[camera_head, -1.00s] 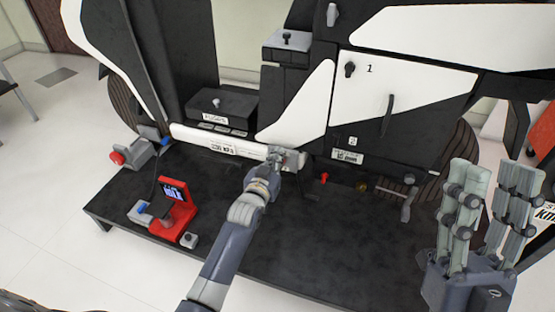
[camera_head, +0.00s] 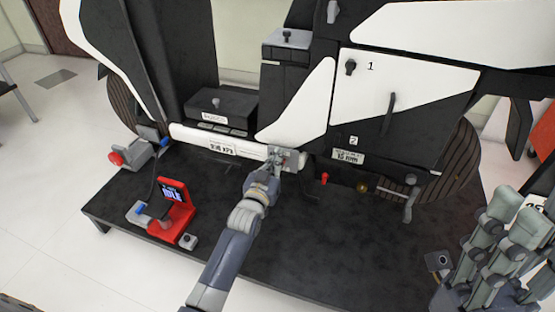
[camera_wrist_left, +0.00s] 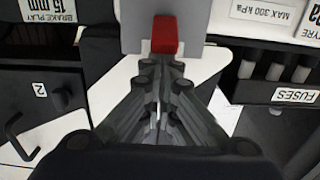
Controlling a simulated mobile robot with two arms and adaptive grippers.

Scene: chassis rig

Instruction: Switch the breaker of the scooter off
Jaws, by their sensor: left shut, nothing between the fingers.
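The scooter (camera_head: 310,100) is a large white and black body standing over a dark platform. On its lower side, a grey plate (camera_wrist_left: 135,27) with a red block-like lever (camera_wrist_left: 164,35) shows in the left wrist view; this looks like the breaker. My left gripper (camera_wrist_left: 162,64) is shut and empty, with its fingertips at the red lever's near end; I cannot tell whether they touch. In the head view the left gripper (camera_head: 278,160) is at a small grey box (camera_head: 296,160), and the red lever is hidden. My right gripper (camera_head: 508,228) is at the right edge, partly cut off.
The black platform (camera_head: 290,240) is mostly bare. A red stand with a display (camera_head: 173,210) and a grey clamp with a red knob (camera_head: 117,157) are at left. A small red part (camera_head: 324,178) is right of the left gripper. A fuses panel (camera_wrist_left: 275,75) shows in the wrist view.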

